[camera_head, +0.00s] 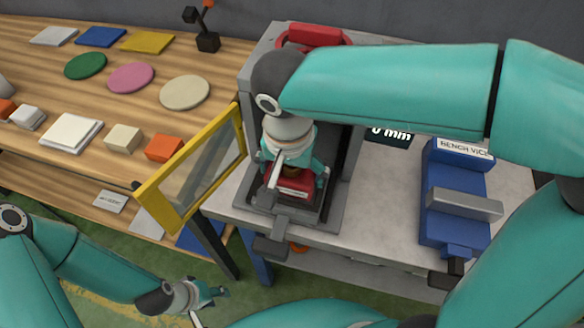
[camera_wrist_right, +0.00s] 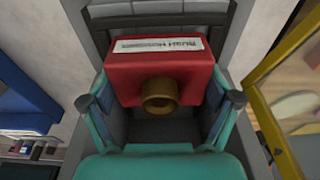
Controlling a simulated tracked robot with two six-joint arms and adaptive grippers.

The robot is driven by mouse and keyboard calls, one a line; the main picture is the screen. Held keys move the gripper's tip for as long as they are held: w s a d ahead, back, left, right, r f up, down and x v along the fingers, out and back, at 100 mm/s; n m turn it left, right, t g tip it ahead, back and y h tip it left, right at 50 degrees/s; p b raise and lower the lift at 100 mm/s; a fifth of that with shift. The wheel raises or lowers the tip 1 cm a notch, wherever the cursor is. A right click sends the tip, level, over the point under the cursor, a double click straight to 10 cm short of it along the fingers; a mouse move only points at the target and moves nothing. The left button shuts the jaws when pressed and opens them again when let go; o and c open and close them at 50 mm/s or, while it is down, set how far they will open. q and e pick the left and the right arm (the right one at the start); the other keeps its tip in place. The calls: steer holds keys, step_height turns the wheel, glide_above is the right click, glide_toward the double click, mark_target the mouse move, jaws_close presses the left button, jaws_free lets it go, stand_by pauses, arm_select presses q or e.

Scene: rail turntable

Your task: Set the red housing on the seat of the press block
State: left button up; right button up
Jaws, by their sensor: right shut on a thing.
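The red housing (camera_head: 297,187) is a box with a white label and a brass-coloured round boss, seen closely in the right wrist view (camera_wrist_right: 180,72). My right gripper (camera_head: 293,177) reaches down from above and is shut on its two sides, one finger at each side in the wrist view (camera_wrist_right: 158,101). The housing is inside the grey press block (camera_head: 349,180), low over its base. The seat is hidden under the housing, so I cannot tell whether they touch. My left gripper (camera_head: 213,293) hangs low at the lower left, away from the press; its finger opening is unclear.
A yellow-framed clear guard (camera_head: 186,172) stands swung open left of the press. A blue bench vice (camera_head: 455,205) is on the grey bench (camera_head: 385,205) to the right. A wooden table (camera_head: 45,85) at left holds coloured discs and blocks. Green floor lies in front.

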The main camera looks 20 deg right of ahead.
steer(key=shift+f, duration=0.25)
steer(key=o, duration=1.5)
steer(key=shift+o, duration=0.2)
